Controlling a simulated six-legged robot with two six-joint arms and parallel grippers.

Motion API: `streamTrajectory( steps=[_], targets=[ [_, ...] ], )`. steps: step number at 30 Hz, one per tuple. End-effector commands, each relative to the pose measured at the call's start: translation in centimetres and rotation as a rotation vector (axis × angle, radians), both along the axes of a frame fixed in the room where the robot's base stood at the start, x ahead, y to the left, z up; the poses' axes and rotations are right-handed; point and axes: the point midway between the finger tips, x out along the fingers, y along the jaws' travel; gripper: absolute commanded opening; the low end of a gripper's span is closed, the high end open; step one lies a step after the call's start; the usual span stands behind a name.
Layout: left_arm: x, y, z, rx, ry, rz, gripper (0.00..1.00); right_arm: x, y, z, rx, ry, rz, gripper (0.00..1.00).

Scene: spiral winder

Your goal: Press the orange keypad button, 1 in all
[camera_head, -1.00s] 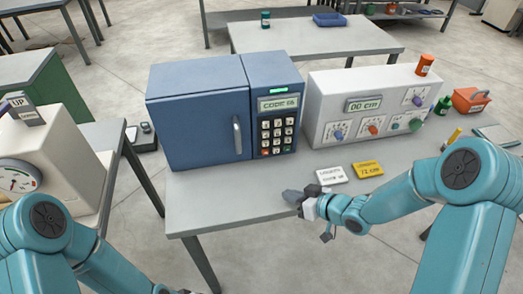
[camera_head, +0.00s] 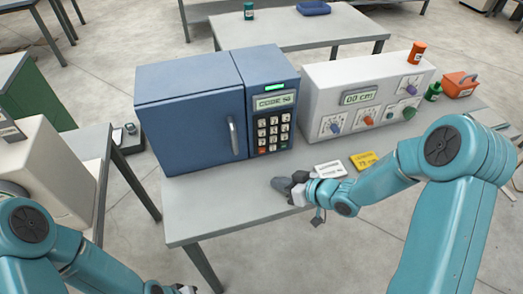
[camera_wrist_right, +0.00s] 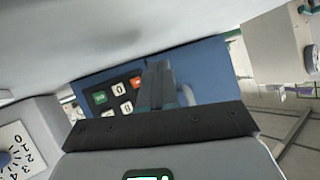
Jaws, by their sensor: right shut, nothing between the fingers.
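The blue cabinet (camera_head: 190,110) stands on the near table with a keypad panel on its right side. The orange keypad button (camera_head: 262,150) is at the panel's bottom left, below white keys, with a green button (camera_head: 284,145) at bottom right. In the right wrist view the keypad is upside down, with the orange button (camera_wrist_right: 136,82) just left of the fingers. My right gripper (camera_head: 278,184) is shut and empty, low over the table in front of the keypad and apart from it. My left gripper (camera_head: 183,289) barely shows at the bottom edge; its jaws cannot be made out.
The table front (camera_head: 205,215) is clear at left.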

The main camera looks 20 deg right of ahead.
Motion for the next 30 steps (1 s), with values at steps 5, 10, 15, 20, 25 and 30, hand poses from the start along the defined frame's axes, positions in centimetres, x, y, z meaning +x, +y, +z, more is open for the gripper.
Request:
streamTrajectory(
  steps=[5,10,15,20,25,30],
  targets=[
    [0.0,0.0,0.7,0.000,0.001,0.000,0.00,1.9,0.3,0.2,0.000,-0.002,0.002,0.00],
    [0.0,0.0,1.5,0.000,0.000,0.000,0.00,4.6,0.5,0.2,0.000,-0.002,0.002,0.00],
    [0.0,0.0,2.1,0.000,0.000,0.000,0.00,6.9,0.6,0.2,0.000,-0.001,0.003,0.00],
    [0.0,0.0,2.5,0.000,0.000,0.000,0.00,8.3,0.7,0.1,0.000,-0.001,0.003,0.00],
    [0.0,0.0,2.6,0.000,0.000,0.000,0.00,8.9,0.7,0.0,0.000,0.001,0.001,0.00],
    [0.0,0.0,2.5,0.000,0.000,0.000,0.00,8.9,0.7,0.0,0.000,0.000,0.001,0.00]
  ],
)
